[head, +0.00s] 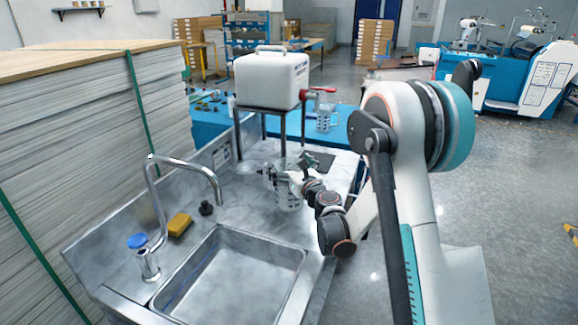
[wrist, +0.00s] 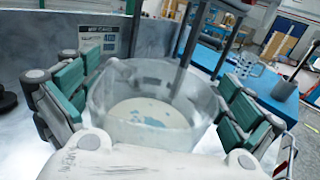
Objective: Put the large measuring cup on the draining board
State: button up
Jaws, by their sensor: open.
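A large clear measuring cup (head: 290,201) stands on the steel draining board (head: 243,205) beyond the sink basin. In the wrist view the cup (wrist: 150,120) sits between the two finger pads, with its round rim and pale bottom visible. My gripper (head: 284,172) is open around it, one finger on each side; in the wrist view my gripper (wrist: 160,105) shows gaps or near-contact that I cannot fully judge. A second clear measuring cup (head: 323,117) with a handle stands on the blue table behind; it also shows in the wrist view (wrist: 245,66).
The sink basin (head: 235,278) is empty, with a curved tap (head: 180,160) at its left. A yellow sponge (head: 180,224) and a black stopper (head: 206,208) lie nearby. A white canister (head: 271,80) with a red tap stands on a rack behind the gripper.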

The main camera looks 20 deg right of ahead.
jog(key=shift+r, duration=0.2)
jog(key=s+d+p, duration=0.1)
jog(key=s+d, duration=0.1)
jog(key=s, duration=1)
jog(key=s+a+r+n+g+y, duration=0.1)
jog(key=s+a+r+n+g, duration=0.3)
jog(key=n, duration=0.5)
jog(key=s+a+r+n+g+y, duration=0.1)
jog(key=s+a+r+n, duration=0.35)
jog(key=s+n, duration=0.35)
jog(key=s+d+f+n+g+h, duration=0.1)
jog(key=s+d+n+g+h, duration=0.1)
jog(key=s+n, duration=0.6)
jog(key=s+d+f+n+g+h, duration=0.2)
jog(key=s+n, duration=0.7)
jog(key=s, duration=0.5)
jog(key=shift+d+g+h, duration=0.15)
jog(key=shift+g+h, duration=0.45)
jog(key=shift+g, duration=0.3)
jog(key=shift+f, duration=0.1)
